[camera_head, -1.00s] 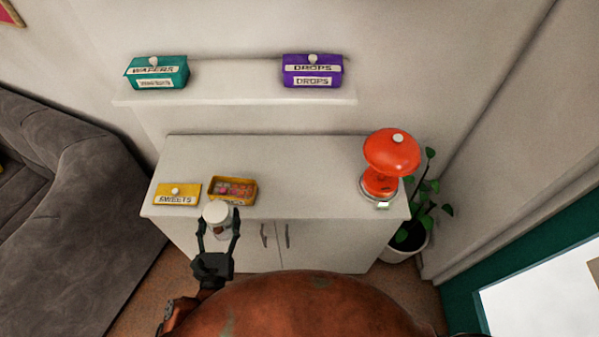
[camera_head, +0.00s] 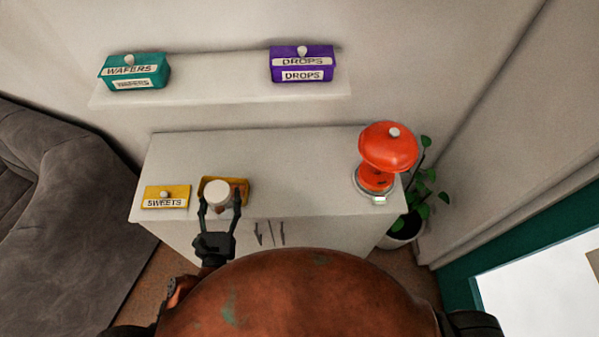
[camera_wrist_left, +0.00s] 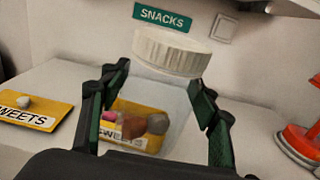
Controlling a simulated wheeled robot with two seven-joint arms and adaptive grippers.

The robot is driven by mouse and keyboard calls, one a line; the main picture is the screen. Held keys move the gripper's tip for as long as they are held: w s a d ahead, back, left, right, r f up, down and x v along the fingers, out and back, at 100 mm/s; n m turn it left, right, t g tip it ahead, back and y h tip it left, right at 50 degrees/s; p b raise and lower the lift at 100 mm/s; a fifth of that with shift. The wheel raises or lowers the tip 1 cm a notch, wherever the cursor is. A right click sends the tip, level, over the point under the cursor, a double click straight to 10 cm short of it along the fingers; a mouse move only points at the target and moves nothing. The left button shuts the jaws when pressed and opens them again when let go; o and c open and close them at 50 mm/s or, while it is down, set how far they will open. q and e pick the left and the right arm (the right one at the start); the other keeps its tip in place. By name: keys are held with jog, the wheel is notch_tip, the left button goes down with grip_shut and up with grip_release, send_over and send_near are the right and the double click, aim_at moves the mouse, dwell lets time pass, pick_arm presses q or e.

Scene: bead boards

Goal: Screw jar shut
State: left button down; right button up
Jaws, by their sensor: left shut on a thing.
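My left gripper (camera_head: 219,202) is shut on a clear jar (camera_wrist_left: 178,100), with one finger on each side of its body. A white ribbed lid (camera_wrist_left: 172,52) sits at the jar's mouth; I cannot tell whether it is screwed tight. In the head view the lid (camera_head: 217,192) shows from above and hides most of the jar. The jar is held at the front edge of the cabinet top, in front of the open yellow box (camera_head: 240,187). Sweets in that box show through the jar in the left wrist view. My right gripper is not in view.
A yellow SWEETS lid (camera_head: 165,197) lies on the cabinet top (camera_head: 290,170) at left. A red domed device (camera_head: 385,150) stands at its right end. The cabinet's middle is clear. A shelf (camera_head: 220,90) above holds a teal WAFERS box (camera_head: 135,72) and a purple DROPS box (camera_head: 302,64).

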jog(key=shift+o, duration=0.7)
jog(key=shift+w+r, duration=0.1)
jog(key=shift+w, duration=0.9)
pick_arm(q)
jog(key=shift+w+d+r, duration=0.1)
jog(key=shift+d, duration=0.1)
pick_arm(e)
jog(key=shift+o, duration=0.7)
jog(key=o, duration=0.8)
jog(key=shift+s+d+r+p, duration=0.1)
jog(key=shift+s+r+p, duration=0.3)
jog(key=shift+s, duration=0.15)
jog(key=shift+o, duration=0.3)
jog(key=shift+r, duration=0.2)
pick_arm(q)
jog(key=w+d+r+m+h, duration=0.1)
jog(key=w+d+h, duration=0.1)
jog(key=d, duration=0.8)
jog(key=w+d+r+m+h, duration=0.1)
jog(key=w+d+m+h, duration=0.1)
jog(key=d, duration=0.9)
jog(key=shift+w+r+g+h, duration=0.25)
jog(key=shift+w+g+h, duration=0.05)
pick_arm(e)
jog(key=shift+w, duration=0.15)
